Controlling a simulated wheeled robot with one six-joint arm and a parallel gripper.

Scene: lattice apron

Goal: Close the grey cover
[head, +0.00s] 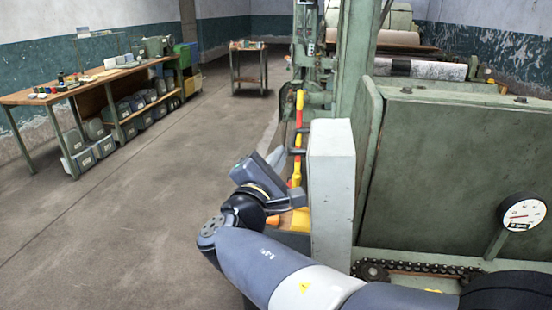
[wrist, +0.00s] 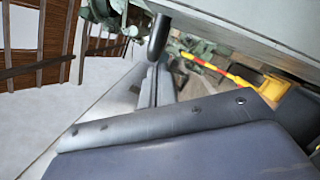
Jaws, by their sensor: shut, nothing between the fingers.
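The grey cover (head: 332,190) is a tall, light grey panel on the left side of the green machine. It stands upright and swung out, seen nearly edge-on in the head view. In the wrist view its broad face (wrist: 250,32) slants across the upper right. My gripper (head: 277,156) is just left of the cover in the head view, partly hidden behind my wrist. In the wrist view my gripper (wrist: 153,72) has its fingers together and empty. A dark rounded bar (wrist: 158,38) sits by the fingertips, beside the cover's face; I cannot tell whether they touch.
The green machine (head: 460,165) with a dial gauge (head: 521,213) fills the right. A red and yellow bar (head: 298,135) stands behind my gripper. A workbench (head: 90,85) and a small table (head: 248,65) stand farther back. The floor on the left is clear.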

